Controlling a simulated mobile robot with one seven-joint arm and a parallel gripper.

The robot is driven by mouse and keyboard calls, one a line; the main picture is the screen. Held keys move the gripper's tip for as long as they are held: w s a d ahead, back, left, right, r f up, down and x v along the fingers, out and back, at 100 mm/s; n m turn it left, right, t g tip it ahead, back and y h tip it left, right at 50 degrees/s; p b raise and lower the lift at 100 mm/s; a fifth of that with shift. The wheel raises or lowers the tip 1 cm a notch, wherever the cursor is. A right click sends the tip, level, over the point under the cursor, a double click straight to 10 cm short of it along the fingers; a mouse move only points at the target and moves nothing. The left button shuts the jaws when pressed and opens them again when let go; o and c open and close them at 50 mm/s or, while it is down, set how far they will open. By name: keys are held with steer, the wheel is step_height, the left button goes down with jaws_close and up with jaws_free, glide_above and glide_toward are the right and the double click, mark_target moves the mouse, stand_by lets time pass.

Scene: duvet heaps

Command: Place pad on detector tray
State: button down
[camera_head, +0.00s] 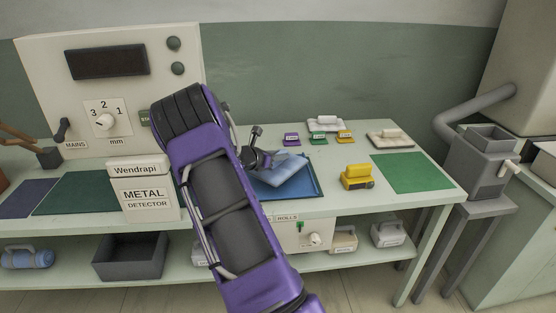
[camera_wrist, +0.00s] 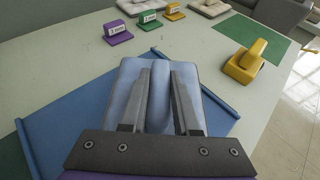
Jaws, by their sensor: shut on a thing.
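A light-blue pad (camera_head: 288,176) with a raised ridge is over the blue tray (camera_head: 312,190) on the bench, right of my arm in the head view. My gripper (camera_head: 268,160) is shut on the pad. In the wrist view the fingers (camera_wrist: 162,72) lie on both sides of the pad's ridge (camera_wrist: 160,100). The pad looks tilted in the head view. The tray (camera_wrist: 68,105) shows on both sides of the pad in the wrist view. I cannot tell whether the pad touches the tray. My arm hides part of the tray's left side.
A yellow block with a handle (camera_head: 356,178) stands right of the tray, before a green mat (camera_head: 412,172). Purple, green and yellow labelled blocks (camera_head: 318,138) and white pads (camera_head: 390,139) stand behind. The metal detector panel (camera_head: 150,70) rises at the back left.

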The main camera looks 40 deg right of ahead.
steer(key=shift+w+d, duration=0.6)
steer(key=shift+w, duration=0.35)
steer(key=shift+f, duration=1.75)
steer(key=shift+b, duration=0.3)
steer(key=shift+f, duration=0.25)
steer(key=c, duration=0.6)
jaws_free()
steer(key=shift+r, duration=0.1)
steer(key=shift+c, duration=0.2)
steer(key=shift+r, duration=0.1)
